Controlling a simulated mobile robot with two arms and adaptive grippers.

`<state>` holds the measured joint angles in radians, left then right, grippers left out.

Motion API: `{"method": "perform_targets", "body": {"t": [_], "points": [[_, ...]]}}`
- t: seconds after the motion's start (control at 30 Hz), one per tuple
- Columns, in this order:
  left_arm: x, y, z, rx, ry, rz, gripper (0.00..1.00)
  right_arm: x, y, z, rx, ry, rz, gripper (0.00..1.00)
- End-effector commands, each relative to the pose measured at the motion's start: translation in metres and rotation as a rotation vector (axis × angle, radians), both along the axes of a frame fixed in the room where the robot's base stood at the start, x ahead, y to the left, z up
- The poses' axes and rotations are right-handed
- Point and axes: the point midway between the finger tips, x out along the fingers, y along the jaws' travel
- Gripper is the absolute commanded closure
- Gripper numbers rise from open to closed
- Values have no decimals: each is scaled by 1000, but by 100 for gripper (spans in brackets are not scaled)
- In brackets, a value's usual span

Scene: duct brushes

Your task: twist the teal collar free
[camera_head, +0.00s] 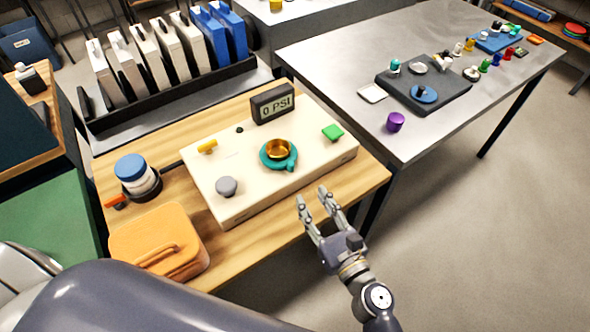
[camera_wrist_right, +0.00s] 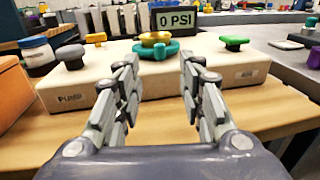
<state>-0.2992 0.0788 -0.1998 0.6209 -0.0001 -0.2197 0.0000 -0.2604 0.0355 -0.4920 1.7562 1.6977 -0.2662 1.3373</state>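The teal collar (camera_head: 269,158) sits on top of a cream box (camera_head: 230,178), around a gold cup-shaped fitting (camera_head: 279,149). Its small lug points toward the front right. The collar also shows in the right wrist view (camera_wrist_right: 156,50), beyond the fingertips. My right gripper (camera_head: 314,197) is open and empty in front of the box's near edge, apart from the collar. In the right wrist view the open fingers (camera_wrist_right: 164,72) frame the collar between them. My left gripper is not in view.
The box carries a yellow handle (camera_head: 207,146), a grey knob (camera_head: 227,187), a green knob (camera_head: 332,132) and a display (camera_head: 272,103) reading 0 PSI. An orange container (camera_head: 150,231) and a blue-lidded jar (camera_head: 131,166) stand left. A metal table (camera_head: 340,54) holds small parts behind right.

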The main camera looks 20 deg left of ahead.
Motion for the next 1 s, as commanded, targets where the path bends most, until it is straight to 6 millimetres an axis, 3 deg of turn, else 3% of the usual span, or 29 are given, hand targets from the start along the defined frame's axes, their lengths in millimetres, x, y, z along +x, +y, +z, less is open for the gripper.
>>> {"method": "perform_targets", "body": {"t": [0.5,1.0], "points": [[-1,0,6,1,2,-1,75,64,60,2,1,-3,0,64],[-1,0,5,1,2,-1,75,75,71,1,0,-3,1,66]]}}
